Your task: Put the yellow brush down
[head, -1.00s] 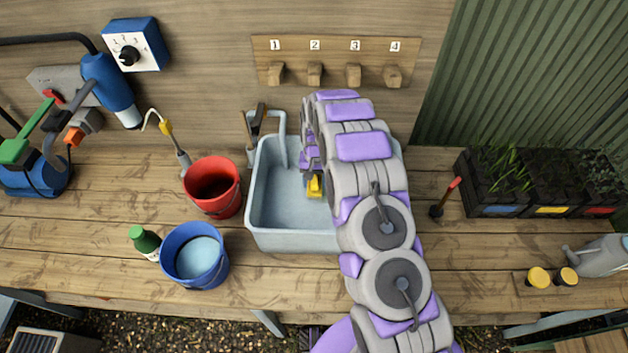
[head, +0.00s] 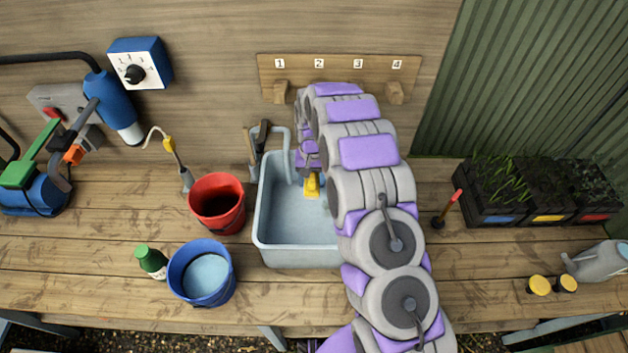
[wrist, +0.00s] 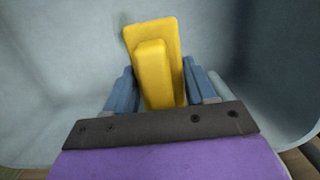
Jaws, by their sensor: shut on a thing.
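The yellow brush (head: 312,184) shows at the end of my arm, over the inside of the pale blue-grey sink (head: 290,228). In the wrist view the brush (wrist: 158,62) stands between the two blue fingers of my gripper (wrist: 155,90), which is shut on it. The grey-blue basin walls (wrist: 60,70) surround it in that view. I cannot tell whether the brush touches the sink's floor. My arm hides the sink's right side.
A red bucket (head: 217,205) and a blue bucket (head: 203,274) with pale liquid stand left of the sink, near a green bottle (head: 151,261). A pegboard (head: 340,68) is behind. Planters (head: 538,192) stand right. Bare bench (head: 480,265) lies right of my arm.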

